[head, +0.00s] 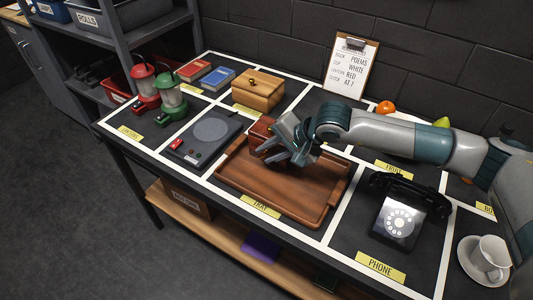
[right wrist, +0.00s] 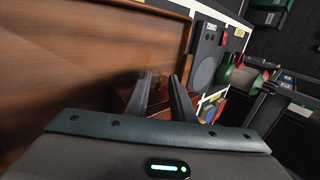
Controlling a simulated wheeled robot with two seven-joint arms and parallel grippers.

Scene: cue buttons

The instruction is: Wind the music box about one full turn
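A small reddish-brown wooden box, which looks like the music box (head: 261,129), stands at the back left of the wooden tray (head: 322,219) in the head view. My right gripper (head: 276,152) is at its right side and hides part of it. In the right wrist view the gripper's two fingers (right wrist: 165,82) are apart, with a small brass-coloured part (right wrist: 155,79) and brown wood showing between and beyond them. I cannot tell whether the fingers touch it. No winding key shows clearly in the head view. My left gripper is not in view.
A light wooden box (head: 257,92) stands behind. A dark device with a round plate (head: 211,130) is left of the tray. Red (head: 145,90) and green lanterns (head: 171,101) stand further left. A black phone (head: 402,215) and white cup (head: 490,256) are at the right.

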